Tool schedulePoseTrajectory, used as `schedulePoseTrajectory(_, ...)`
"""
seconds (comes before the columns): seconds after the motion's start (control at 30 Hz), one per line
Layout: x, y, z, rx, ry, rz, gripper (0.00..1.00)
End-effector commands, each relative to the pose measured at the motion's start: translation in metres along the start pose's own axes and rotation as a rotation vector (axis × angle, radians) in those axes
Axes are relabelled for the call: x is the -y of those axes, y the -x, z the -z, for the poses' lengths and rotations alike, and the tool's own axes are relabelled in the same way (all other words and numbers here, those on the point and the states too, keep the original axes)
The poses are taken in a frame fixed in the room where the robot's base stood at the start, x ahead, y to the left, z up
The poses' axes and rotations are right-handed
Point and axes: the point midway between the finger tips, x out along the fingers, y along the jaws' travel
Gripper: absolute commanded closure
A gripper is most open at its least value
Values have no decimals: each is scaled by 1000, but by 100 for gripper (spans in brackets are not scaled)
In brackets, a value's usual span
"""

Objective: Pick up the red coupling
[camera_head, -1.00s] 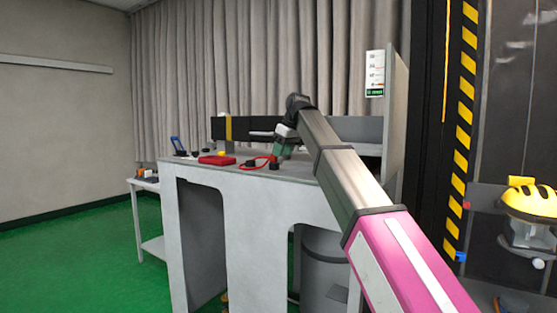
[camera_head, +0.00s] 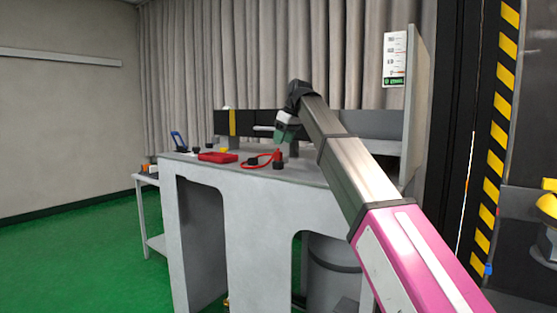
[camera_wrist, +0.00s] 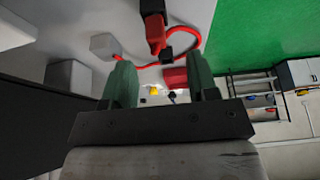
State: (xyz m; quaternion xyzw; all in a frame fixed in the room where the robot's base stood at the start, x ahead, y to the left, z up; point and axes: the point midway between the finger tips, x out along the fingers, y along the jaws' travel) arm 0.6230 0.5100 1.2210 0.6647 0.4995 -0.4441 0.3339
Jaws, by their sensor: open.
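The red coupling (camera_head: 277,155) stands on the grey bench, with a black piece at its base and a red hose (camera_head: 262,156) curving to its left. In the wrist view the red coupling (camera_wrist: 155,32) shows at the top, just beyond the fingertips, with a black block above it. My gripper (camera_head: 284,135) hangs over the bench just above the coupling. Its two green fingers (camera_wrist: 162,70) are apart, with nothing held between them. Whether a finger touches the coupling cannot be told.
A blue item (camera_head: 178,141) stands at the bench's left end. A dark rail (camera_head: 255,123) runs behind. An upright panel (camera_head: 412,110) bounds the right.

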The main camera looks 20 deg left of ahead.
Motion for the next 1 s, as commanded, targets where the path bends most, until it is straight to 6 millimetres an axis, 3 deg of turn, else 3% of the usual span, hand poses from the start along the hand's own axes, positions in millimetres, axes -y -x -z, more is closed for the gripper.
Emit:
schedulePoseTrajectory(0.27, -1, -21, 1, 0, 0, 0, 46)
schedulePoseTrajectory(0.6, -5, -64, 2, 1, 0, 1, 46)
schedulePoseTrajectory(0.83, -5, -66, 3, 0, 0, 0, 46)
schedulePoseTrajectory(0.87, -5, -66, 3, 0, 0, 0, 53)
schedulePoseTrajectory(0.97, -5, -66, 3, 0, 0, 0, 85)
schedulePoseTrajectory(1.0, -5, -66, 3, 0, 0, 0, 90)
